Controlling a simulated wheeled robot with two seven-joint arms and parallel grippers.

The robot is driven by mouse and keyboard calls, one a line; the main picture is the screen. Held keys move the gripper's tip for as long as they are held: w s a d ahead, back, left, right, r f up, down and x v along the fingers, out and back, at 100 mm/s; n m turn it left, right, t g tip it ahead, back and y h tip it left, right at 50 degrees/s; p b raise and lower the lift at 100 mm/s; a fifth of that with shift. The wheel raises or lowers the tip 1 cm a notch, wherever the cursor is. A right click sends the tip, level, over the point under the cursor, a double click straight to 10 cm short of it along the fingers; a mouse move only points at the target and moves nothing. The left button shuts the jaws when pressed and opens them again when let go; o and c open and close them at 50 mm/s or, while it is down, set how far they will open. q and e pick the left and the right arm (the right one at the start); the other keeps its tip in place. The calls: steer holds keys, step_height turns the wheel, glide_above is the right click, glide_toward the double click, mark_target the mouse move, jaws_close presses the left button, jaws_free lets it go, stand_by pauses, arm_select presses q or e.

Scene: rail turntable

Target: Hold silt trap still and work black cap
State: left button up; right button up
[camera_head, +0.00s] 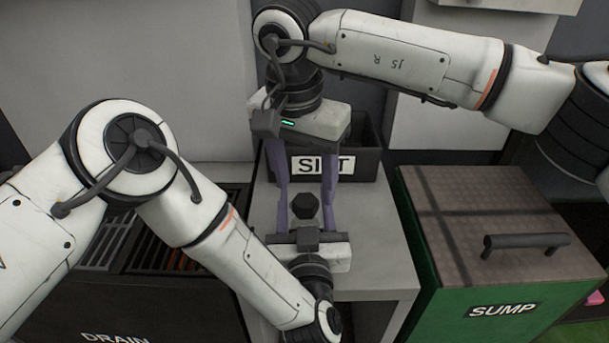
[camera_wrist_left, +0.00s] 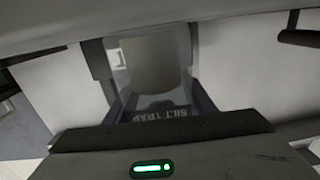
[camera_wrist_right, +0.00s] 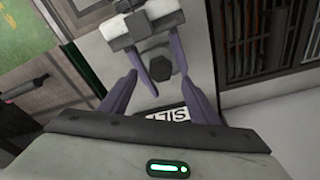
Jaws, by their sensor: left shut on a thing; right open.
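The silt trap shows in the left wrist view as a grey cylinder (camera_wrist_left: 155,65) with a lettered label at its base, between the fingers of my left gripper (camera_wrist_left: 148,70). My left gripper (camera_head: 304,222) is shut on it from the near side. The black cap (camera_head: 305,206) is a dark faceted knob on top; it also shows in the right wrist view (camera_wrist_right: 160,68). My right gripper (camera_head: 304,193) comes from the far side, open, its purple fingers spread to either side of the cap with visible gaps. The trap's body is mostly hidden in the head view.
A dark bin labelled SILT (camera_head: 365,165) stands behind on the grey stand (camera_head: 378,255). A green SUMP box (camera_head: 465,315) with a handled brown lid is at right. A DRAIN unit with slatted grates (camera_head: 150,250) is at left, partly behind my left arm.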

mark_target(305, 200)
steer(key=shift+f, duration=1.75)
steer(key=shift+c, duration=0.4)
steer(key=c, duration=1.3)
steer(key=shift+o, duration=0.2)
steer(key=shift+n, duration=0.7)
steer(key=shift+r, duration=1.65)
steer(key=shift+r, duration=2.4)
arm_select(q)
steer(key=o, duration=1.6)
